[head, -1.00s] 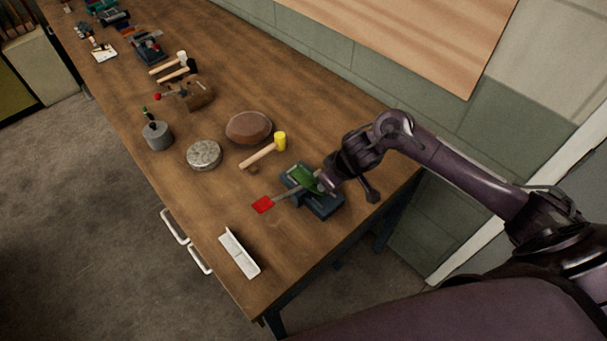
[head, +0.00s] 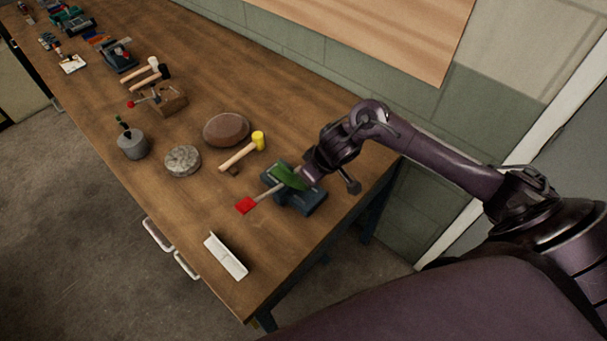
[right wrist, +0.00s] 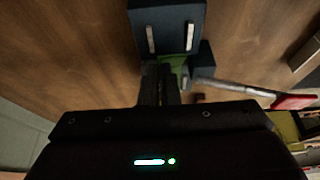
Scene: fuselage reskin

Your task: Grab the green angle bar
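The green angle bar (head: 287,177) is at the dark blue vise (head: 305,203) near the right end of the bench. It sits tilted over the vise, and I cannot tell if it still touches the jaws. My right gripper (head: 305,174) is at the bar's right end. In the right wrist view its two dark fingers (right wrist: 160,85) are close together, with part of the green bar (right wrist: 177,66) showing just beyond them. They appear shut on the bar, though the contact is mostly hidden. My left gripper is not in view.
The vise handle with a red end (head: 246,205) sticks out left. A white angle piece (head: 226,256) lies at the front edge. A yellow-headed mallet (head: 243,151), a brown oval block (head: 226,130) and a round grey disc (head: 182,161) lie farther left. The wall is behind.

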